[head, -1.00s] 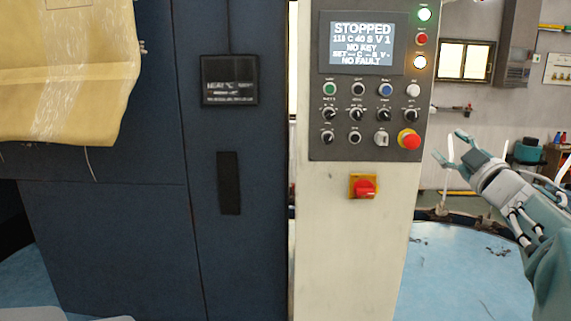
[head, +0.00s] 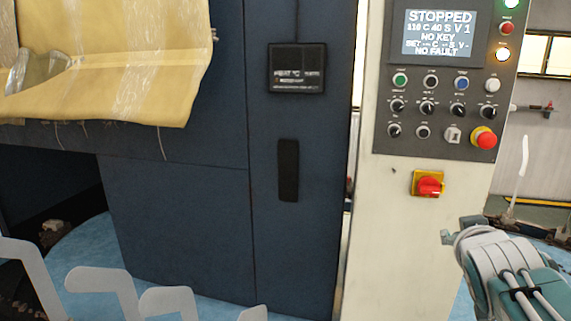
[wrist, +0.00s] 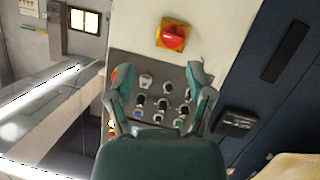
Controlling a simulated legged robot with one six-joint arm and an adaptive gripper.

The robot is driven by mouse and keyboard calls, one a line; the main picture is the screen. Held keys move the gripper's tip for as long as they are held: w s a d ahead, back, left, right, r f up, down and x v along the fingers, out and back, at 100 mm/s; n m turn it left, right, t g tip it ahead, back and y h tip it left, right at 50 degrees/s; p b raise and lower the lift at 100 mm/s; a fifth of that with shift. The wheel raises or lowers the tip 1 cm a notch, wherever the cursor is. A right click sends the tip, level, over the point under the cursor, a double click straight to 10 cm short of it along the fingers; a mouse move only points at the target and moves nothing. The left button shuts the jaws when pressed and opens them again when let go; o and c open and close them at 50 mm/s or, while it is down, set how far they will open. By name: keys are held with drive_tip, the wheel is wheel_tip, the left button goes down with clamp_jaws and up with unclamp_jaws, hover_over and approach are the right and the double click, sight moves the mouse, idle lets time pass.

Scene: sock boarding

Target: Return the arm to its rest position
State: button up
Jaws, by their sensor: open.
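My gripper (wrist: 158,76) is open and empty in the wrist view, its two teal fingers spread in front of the control panel (wrist: 160,98), which appears upside down there. In the head view my arm (head: 515,275) is at the lower right, beside the pale machine column. Only a small part of the gripper shows there, with the rest hidden behind the wrist. The control panel (head: 440,135) is above and left of the arm. I cannot tell the distance between fingers and panel, and no contact is visible.
A dark blue cabinet (head: 200,215) fills the middle of the head view. A red rotary switch on a yellow plate (head: 428,184) sits below the panel. Yellowish sheeting (head: 110,85) hangs at the upper left. Grey angled shapes (head: 100,287) stand along the lower left.

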drive_tip(key=s+a+f+g+y, duration=0.5)
drive_tip(key=s+a+f+g, duration=0.2)
drive_tip(key=s+a+f, duration=0.7)
drive_tip(key=shift+s+a+f+n+y, duration=0.3)
drive_tip(key=shift+s+f+n, duration=0.1)
drive_tip(key=shift+s+f, duration=0.4)
drive_tip(key=shift+w+d+r, duration=0.1)
drive_tip(key=shift+r, duration=0.05)
idle(0.6)
